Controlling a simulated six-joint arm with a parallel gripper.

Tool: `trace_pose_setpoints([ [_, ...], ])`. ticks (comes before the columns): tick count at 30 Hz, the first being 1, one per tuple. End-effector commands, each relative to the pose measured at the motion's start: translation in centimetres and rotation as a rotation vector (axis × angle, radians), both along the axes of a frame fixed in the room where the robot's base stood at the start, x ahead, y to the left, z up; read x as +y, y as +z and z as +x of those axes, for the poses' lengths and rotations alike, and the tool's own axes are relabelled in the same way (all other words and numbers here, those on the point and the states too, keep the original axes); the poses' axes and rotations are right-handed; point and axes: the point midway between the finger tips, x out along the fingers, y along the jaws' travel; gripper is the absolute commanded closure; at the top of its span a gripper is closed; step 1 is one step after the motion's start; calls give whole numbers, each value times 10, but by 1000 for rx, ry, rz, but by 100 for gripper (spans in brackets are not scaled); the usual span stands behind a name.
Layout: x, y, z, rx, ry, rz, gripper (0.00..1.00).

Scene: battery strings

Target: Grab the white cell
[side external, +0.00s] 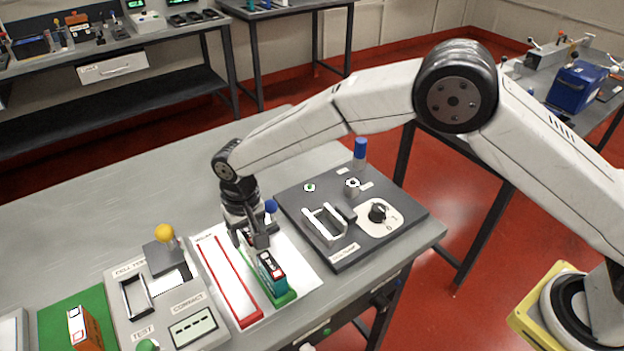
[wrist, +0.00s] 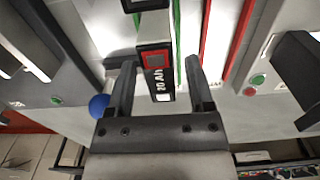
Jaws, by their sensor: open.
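My gripper (side external: 258,240) points down over the green-edged strip on the work table. In the wrist view its two fingers (wrist: 160,85) are apart, one on each side of a cell. This cell, which looks like the white cell (wrist: 153,28), shows a white face and a dark end with a red-framed square and "20 Ah" lettering. I cannot tell whether the fingers touch it. In the side view it is largely hidden by my gripper. A teal and black cell (side external: 272,272) stands in the green strip just in front of my gripper.
A red-outlined empty strip (side external: 228,282) lies left of the green one. A dark panel (side external: 325,250) with a handle and knob is to the right. A cell tester (side external: 165,300) and an orange cell (side external: 85,328) are to the left. A blue ball (wrist: 98,105) is close to one finger.

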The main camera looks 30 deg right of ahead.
Motion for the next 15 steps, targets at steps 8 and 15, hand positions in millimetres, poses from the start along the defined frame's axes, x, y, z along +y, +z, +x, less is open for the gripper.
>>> trace_pose_setpoints([
  [8, 0, 0, 0, 0, 0, 0, 70],
  [15, 0, 1, 1, -2, 0, 1, 100],
])
